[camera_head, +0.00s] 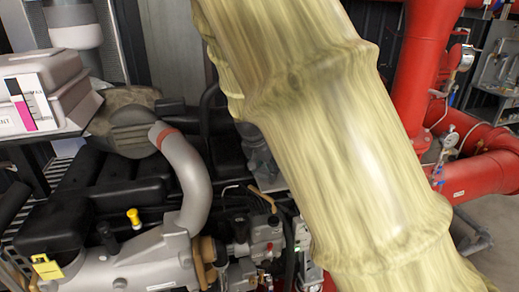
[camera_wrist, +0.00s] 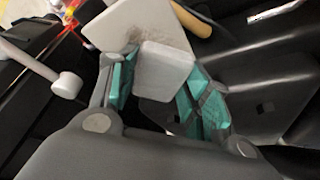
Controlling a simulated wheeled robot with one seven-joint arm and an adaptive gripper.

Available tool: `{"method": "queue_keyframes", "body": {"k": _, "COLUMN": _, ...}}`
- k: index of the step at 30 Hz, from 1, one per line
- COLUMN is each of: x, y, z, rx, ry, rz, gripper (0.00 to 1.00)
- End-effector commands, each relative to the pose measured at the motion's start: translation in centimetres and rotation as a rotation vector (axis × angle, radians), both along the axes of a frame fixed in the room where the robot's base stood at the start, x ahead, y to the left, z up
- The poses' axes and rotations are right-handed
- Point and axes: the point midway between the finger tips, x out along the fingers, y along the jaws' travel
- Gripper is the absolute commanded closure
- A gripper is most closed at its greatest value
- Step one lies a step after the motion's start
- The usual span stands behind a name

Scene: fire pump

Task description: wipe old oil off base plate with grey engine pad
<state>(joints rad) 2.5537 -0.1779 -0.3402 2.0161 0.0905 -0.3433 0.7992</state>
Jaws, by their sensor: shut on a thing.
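In the wrist view, my gripper (camera_wrist: 160,82) is shut on a light grey block-shaped pad (camera_wrist: 165,72), held between its teal-lined fingers. Just beyond the pad is a pale flat plate (camera_wrist: 115,22) with a brownish-grey smudge (camera_wrist: 150,40) on it, likely the oil on the base plate. The pad overlaps the plate's near edge in this view; I cannot tell whether they touch. Part of the plate is hidden behind the pad. The head view does not show my gripper, the pad or the plate clearly; a large arm link covers its middle.
A black and grey engine (camera_head: 110,215) with a curved grey pipe (camera_head: 182,170) fills the head view's left. Red pipes (camera_head: 425,75) with gauges stand at right. A grey box (camera_head: 40,90) sits at upper left. In the wrist view, dark ribbed housings (camera_wrist: 240,75) lie close at right.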

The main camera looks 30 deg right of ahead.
Motion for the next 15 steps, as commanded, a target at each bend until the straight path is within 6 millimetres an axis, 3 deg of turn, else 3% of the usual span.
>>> {"method": "queue_keyframes", "body": {"k": 15, "x": 0.2, "y": -3.2, "z": -0.2, "rx": 0.001, "ry": 0.000, "rz": 0.012, "gripper": 0.86}}
